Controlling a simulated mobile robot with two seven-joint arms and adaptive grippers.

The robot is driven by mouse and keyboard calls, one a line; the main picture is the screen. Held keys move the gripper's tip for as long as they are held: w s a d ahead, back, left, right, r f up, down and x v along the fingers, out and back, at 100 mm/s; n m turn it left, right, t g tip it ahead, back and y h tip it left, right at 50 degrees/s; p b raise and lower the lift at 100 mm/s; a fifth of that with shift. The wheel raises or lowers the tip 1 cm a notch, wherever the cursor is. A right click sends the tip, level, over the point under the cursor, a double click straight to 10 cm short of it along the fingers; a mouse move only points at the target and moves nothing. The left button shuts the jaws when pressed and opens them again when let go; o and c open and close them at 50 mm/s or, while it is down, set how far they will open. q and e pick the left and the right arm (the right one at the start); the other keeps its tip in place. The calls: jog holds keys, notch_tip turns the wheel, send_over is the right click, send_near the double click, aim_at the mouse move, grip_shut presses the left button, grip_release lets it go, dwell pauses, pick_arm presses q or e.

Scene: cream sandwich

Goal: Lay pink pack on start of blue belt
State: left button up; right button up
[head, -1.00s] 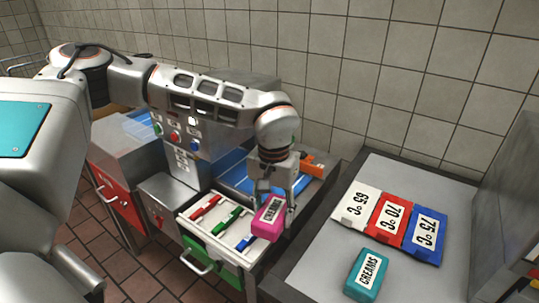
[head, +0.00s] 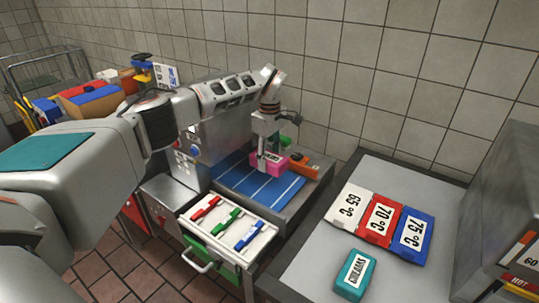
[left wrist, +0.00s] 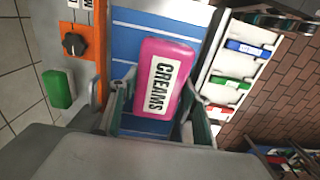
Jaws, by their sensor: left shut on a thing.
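The pink pack (head: 268,164) is in my left gripper (head: 264,150), above the right end of the blue belt (head: 234,179). I cannot tell whether the pack touches the belt. My right gripper is not in view.
An orange control block (head: 302,165) stands beside the belt's end. An open drawer (head: 228,229) with coloured handles is in front. A grey counter (head: 312,262) holds white, red and blue temperature packs (head: 382,221) and a teal pack (head: 354,275).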

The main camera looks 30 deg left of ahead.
pick_arm(q)
jog(key=shift+f, duration=3.1)
jog(key=shift+f+b, duration=0.4)
jog(key=shift+b, duration=0.25)
jog(key=shift+f+b, duration=0.3)
jog(key=shift+f, duration=0.25)
jog(key=shift+f+b, duration=0.25)
jog(key=shift+b, duration=0.2)
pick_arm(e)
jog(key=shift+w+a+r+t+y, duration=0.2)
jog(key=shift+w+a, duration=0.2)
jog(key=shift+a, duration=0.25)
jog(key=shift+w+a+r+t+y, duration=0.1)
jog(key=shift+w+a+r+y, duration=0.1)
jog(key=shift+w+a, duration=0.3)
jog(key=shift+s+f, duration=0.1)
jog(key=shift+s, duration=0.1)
